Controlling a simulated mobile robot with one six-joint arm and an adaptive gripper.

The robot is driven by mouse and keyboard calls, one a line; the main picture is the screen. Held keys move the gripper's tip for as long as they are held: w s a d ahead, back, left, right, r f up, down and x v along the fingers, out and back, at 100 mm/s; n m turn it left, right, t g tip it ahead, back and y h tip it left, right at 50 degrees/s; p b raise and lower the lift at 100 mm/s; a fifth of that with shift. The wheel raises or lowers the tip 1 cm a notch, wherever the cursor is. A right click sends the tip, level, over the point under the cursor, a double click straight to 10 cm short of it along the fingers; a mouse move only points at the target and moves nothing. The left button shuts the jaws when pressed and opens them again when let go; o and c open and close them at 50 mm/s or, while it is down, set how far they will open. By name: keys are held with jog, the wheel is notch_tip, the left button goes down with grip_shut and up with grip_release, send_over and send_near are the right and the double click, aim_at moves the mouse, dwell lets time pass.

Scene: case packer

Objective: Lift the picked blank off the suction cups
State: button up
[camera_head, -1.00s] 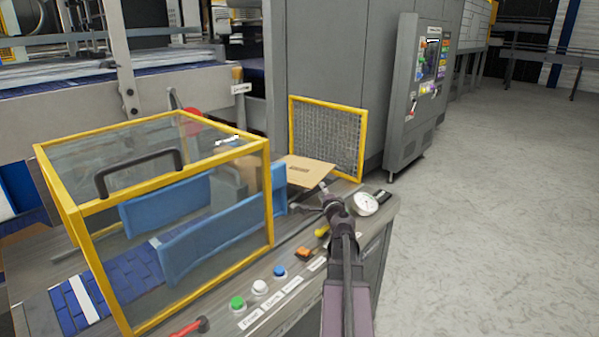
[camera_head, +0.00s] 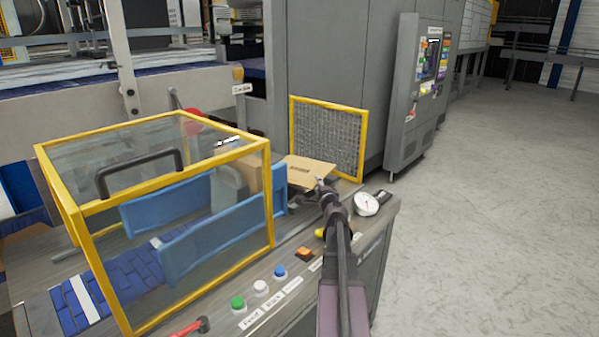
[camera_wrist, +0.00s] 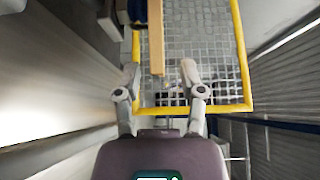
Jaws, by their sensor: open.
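The picked blank (camera_head: 311,171) is a flat tan cardboard sheet with a dark printed mark, held above the machine deck in front of the mesh guard. In the wrist view the blank (camera_wrist: 156,38) shows edge-on as a narrow tan strip. Its near end lies between the fingertips of my gripper (camera_wrist: 160,73), with visible gaps on both sides. My gripper (camera_head: 322,186) is open at the blank's near right corner in the head view. I cannot make out the suction cups; they are hidden or too small to tell.
A yellow-framed mesh guard (camera_head: 328,137) stands just behind the blank. A clear yellow-framed cover (camera_head: 190,155) with blue guides (camera_head: 215,238) is to the left. A white gauge (camera_head: 367,204) and several buttons line the deck's front edge. Open floor lies right.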

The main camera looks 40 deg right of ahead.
jog(key=shift+x, duration=1.05)
grip_shut()
